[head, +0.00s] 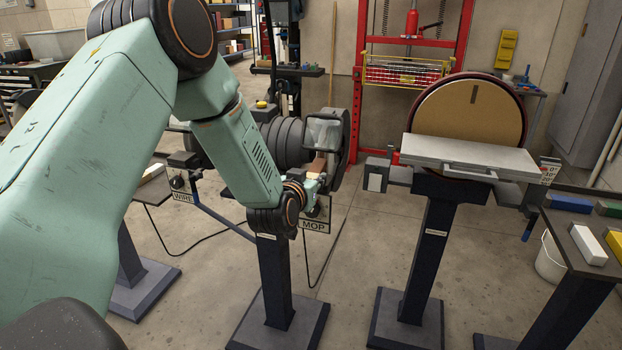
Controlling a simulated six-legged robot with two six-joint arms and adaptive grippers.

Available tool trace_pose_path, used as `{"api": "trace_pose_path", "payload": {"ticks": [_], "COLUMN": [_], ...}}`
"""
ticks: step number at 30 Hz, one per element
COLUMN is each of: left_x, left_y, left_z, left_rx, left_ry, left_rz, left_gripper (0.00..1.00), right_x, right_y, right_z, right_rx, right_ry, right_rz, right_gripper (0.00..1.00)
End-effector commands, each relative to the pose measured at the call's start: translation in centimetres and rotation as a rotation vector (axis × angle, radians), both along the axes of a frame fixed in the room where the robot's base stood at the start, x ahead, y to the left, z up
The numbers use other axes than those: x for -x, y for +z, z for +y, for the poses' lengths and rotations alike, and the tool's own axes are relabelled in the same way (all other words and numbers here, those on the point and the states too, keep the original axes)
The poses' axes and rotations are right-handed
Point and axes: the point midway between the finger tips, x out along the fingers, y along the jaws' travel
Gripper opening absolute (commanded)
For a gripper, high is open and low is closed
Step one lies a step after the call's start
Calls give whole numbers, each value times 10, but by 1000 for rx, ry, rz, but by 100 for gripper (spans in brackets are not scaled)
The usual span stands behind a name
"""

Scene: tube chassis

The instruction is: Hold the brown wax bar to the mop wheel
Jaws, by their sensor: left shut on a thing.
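My left arm reaches in from the left across the bench grinder on its pedestal. My left gripper (317,178) is shut on the brown wax bar (319,162), a small brown block standing up out of the fingers. The bar is at the front of the right-hand wheel housing (345,150), below a clear eye shield (323,132). A sign reading MOP (315,226) hangs under that end. The mop wheel itself is mostly hidden, and I cannot tell whether the bar touches it. My right gripper is out of view.
A WIRE sign (184,197) marks the grinder's left end. A disc sander (470,110) with a grey table (470,155) stands to the right. At far right, a dark bench (572,232) holds blue, green, white and yellow bars. A white bucket (549,262) sits behind it.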

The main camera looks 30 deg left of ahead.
Motion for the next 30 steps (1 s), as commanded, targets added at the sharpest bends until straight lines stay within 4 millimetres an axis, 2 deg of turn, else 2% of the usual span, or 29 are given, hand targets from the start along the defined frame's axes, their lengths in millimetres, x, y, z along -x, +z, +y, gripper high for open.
{"api": "trace_pose_path", "payload": {"ticks": [30], "left_x": [-1], "left_y": [2], "left_z": [0], "left_rx": [-1], "left_ry": [0], "left_rz": [-5], "left_gripper": [0], "right_x": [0], "right_y": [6], "right_z": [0], "right_rx": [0], "right_ry": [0], "right_rz": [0], "right_gripper": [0]}}
